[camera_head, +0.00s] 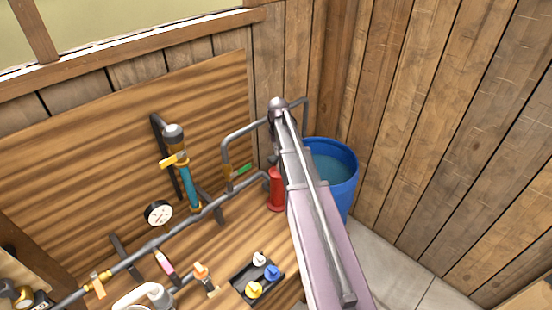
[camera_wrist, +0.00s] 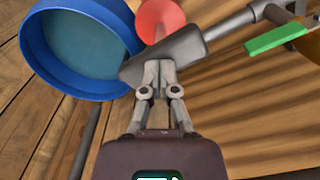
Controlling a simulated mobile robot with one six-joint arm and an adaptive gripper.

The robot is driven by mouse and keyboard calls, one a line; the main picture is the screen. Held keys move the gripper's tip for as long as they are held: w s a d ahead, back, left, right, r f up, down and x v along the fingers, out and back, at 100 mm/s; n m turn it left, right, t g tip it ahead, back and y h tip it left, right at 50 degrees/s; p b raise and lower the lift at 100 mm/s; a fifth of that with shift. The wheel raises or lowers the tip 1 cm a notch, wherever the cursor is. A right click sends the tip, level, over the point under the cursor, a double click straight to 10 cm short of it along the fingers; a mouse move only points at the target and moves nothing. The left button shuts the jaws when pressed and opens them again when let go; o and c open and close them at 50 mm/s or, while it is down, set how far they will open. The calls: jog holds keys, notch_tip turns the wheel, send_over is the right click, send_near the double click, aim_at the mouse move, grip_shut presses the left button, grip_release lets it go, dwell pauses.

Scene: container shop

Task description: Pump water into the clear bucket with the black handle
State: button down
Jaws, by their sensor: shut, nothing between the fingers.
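My gripper (camera_wrist: 161,68) is shut and empty in the wrist view. Its fingertips are at a dark grey bar-like piece (camera_wrist: 182,50); I cannot tell whether they touch it. In the head view my arm hides the gripper. A red cylinder (camera_head: 275,190) stands left of my arm, and its round red end (camera_wrist: 160,16) shows beyond the grey piece. A blue barrel (camera_head: 345,178) of water stands in the corner, partly behind my arm; its blue rim (camera_wrist: 34,48) is at the wrist view's upper left. I cannot make out a clear bucket with a black handle in either view.
Grey pipes (camera_head: 190,229) run along the wooden panel, with a green-handled valve (camera_head: 243,169), a round gauge (camera_head: 159,214) and a blue filter-like tube (camera_head: 189,190). A dark tray (camera_head: 239,283) with coloured knobs is below. Tiled floor (camera_head: 390,270) at right is clear.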

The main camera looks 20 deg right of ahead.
aim_at(278, 160)
jog(key=shift+f+b, duration=2.05)
jog(key=shift+f, duration=0.2)
notch_tip(278, 160, up, 7)
jog(key=p, duration=0.7)
jog(key=shift+r, duration=0.15)
